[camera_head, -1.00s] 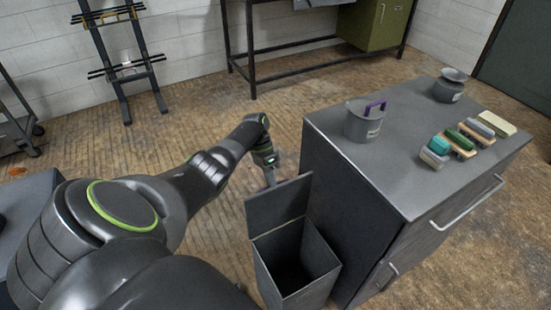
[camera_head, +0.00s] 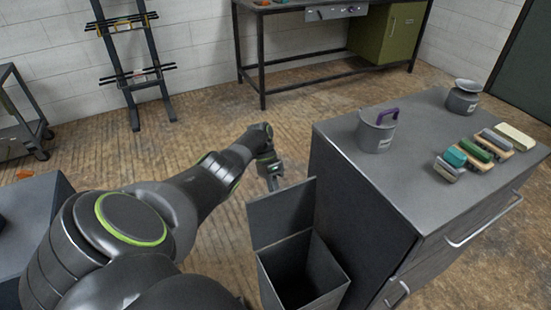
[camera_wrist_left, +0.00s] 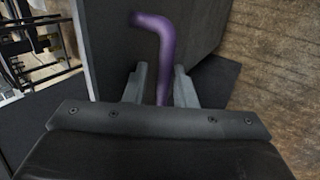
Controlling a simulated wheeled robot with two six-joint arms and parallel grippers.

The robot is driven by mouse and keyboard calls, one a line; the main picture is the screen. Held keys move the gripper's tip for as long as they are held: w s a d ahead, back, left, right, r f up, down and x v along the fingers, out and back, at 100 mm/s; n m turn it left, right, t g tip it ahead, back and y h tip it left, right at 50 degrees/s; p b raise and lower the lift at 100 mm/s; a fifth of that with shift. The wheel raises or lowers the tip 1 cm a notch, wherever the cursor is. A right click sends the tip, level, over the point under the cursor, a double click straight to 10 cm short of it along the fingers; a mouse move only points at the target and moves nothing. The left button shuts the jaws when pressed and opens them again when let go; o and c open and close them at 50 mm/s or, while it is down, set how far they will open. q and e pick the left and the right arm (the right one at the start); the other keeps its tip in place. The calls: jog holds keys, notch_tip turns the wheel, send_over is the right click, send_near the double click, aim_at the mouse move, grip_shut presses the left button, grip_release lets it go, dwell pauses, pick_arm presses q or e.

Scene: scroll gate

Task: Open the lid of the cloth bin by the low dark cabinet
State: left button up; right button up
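The cloth bin (camera_head: 311,287) stands against the left side of the dark cabinet (camera_head: 362,202). Its lid (camera_head: 281,212) is raised steeply at the far side, and the dark inside shows. My left gripper (camera_head: 273,181) is just behind the lid's upper edge, its tips partly hidden. In the left wrist view, a bent purple handle (camera_wrist_left: 163,50) stands out from a dark panel, seemingly the lid. The left gripper's fingers (camera_wrist_left: 161,84) are apart, one on each side of the handle, with a gap at its left. My right gripper is not in view.
On the cabinet stand a grey pot (camera_head: 376,131) with a purple handle, a dark jar (camera_head: 463,97) and several brushes or blocks (camera_head: 476,150). A workbench (camera_head: 320,70) and a rack (camera_head: 130,60) are along the wall. Floor behind the bin is clear.

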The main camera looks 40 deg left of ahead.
pick_arm(q)
jog(key=shift+o, duration=0.7)
jog(key=shift+w+a, duration=0.1)
jog(key=shift+w, duration=0.1)
jog(key=shift+r, duration=0.25)
